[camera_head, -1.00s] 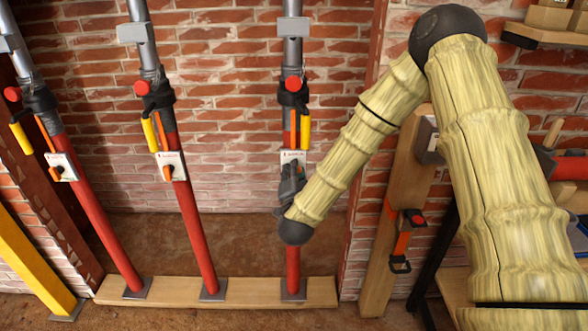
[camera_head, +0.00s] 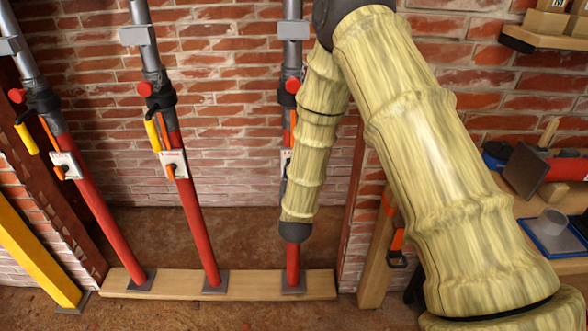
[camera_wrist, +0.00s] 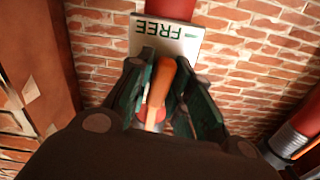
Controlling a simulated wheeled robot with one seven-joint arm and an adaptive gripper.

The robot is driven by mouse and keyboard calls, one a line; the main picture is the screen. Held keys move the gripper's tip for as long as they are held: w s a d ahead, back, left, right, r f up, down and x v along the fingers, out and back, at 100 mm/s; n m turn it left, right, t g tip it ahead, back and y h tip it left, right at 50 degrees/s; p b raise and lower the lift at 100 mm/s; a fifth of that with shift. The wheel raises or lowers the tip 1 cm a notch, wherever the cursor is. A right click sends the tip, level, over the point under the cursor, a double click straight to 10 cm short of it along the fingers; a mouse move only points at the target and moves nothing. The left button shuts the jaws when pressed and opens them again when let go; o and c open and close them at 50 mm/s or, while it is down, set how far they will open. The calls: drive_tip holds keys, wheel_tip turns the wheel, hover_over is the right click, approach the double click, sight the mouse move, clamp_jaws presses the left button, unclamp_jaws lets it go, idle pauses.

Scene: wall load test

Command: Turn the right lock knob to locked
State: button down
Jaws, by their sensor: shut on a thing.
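The right lock knob (camera_wrist: 163,78) is an orange lever in the wrist view, in front of a white plate (camera_wrist: 167,36) whose word FREE appears upside down. My gripper (camera_wrist: 162,92) has its dark green fingers on both sides of the knob and is shut on it. The knob's far end at the plate is partly hidden by the fingers. In the head view, the right red prop (camera_head: 292,262) stands upright, and my forearm hides the knob and most of the plate. Only a sliver of the plate (camera_head: 286,158) shows left of the forearm.
A middle prop (camera_head: 197,230) and a left prop (camera_head: 98,222) lean to the left, each with its own plate and orange knob. The props stand on a wooden plank (camera_head: 250,286). A brick wall (camera_head: 235,130) is behind. A bench with tools (camera_head: 555,205) is at right.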

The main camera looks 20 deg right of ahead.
drive_tip(key=shift+n, duration=0.6)
drive_tip(key=shift+f, duration=0.1)
drive_tip(key=c, duration=1.4)
unclamp_jaws()
drive_tip(key=shift+s, duration=0.15)
drive_tip(key=v, duration=1.2)
